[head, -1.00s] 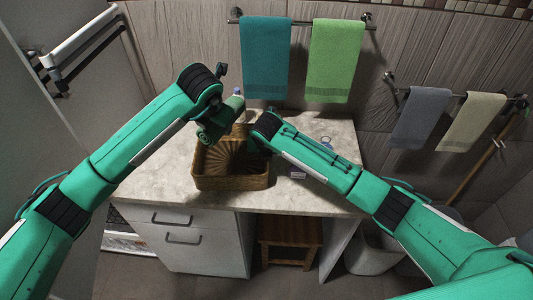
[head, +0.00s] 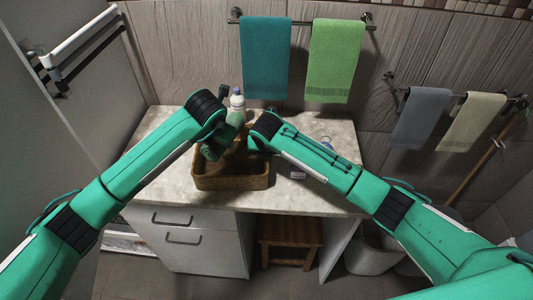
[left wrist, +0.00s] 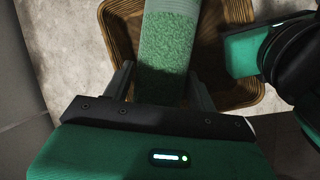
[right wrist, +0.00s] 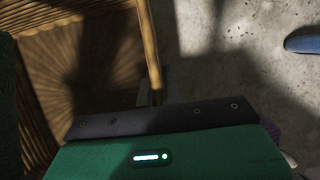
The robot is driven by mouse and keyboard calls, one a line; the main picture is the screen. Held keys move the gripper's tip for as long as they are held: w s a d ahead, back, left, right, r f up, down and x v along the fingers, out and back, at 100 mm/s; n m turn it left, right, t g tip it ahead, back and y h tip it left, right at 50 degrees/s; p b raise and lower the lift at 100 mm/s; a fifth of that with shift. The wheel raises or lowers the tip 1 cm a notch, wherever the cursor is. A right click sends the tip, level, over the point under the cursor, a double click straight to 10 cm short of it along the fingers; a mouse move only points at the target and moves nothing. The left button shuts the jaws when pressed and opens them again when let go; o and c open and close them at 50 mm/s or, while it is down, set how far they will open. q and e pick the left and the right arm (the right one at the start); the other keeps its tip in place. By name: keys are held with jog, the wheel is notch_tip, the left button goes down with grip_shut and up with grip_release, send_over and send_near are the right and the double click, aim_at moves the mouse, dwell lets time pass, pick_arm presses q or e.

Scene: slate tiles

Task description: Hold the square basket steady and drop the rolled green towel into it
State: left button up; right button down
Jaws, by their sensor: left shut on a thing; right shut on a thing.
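The square brown wicker basket (head: 230,183) stands on the stone counter, and its rim and inside also show in the left wrist view (left wrist: 116,28). The rolled green towel (left wrist: 167,50) is between the fingers of my left gripper (left wrist: 163,85), which is shut on it and holds it over the basket's opening. In the head view my left arm mostly hides the towel. My right gripper (right wrist: 150,90) is shut on the basket's right wall, whose rim (right wrist: 148,45) runs up to the fingers in the right wrist view. The fingertips there are dark and partly hidden.
A white bottle with a blue cap (head: 237,101) stands behind the basket. A small box (head: 298,175) and a blue object (head: 327,143) lie to the right on the counter (head: 315,195). Teal (head: 265,60) and bright green (head: 333,60) towels hang on the wall behind.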

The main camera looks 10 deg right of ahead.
pick_arm(q)
jog(key=o, duration=1.1)
jog(key=v, duration=1.2)
